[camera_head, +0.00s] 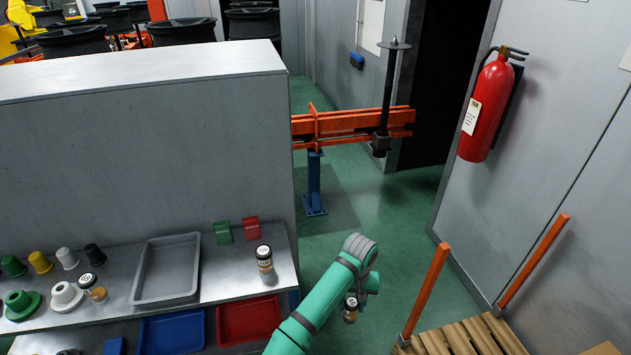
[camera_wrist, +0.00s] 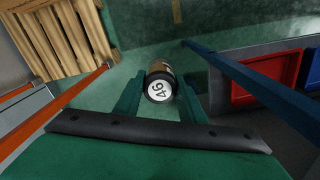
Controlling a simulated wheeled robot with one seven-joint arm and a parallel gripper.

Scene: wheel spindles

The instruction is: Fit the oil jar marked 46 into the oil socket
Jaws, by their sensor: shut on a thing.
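The jar marked 46 (camera_wrist: 160,84) shows its white lid, with black digits, in the wrist view. My gripper (camera_wrist: 158,97) is shut on it, one finger on each side. In the head view the same small jar (camera_head: 351,309) hangs at the end of my green arm, right of the bench and above the green floor. An upright dark spindle (camera_head: 388,95) with a disc on top stands at the orange rail in the back. I cannot make out which part is the oil socket.
A grey bench (camera_head: 221,290) holds an empty grey tray (camera_head: 168,270), two more jars (camera_head: 264,258) (camera_head: 95,289) and several coloured cups. Red (camera_head: 248,318) and blue bins sit below. A wooden pallet (camera_head: 470,335) with orange posts stands right. Floor toward the rail is clear.

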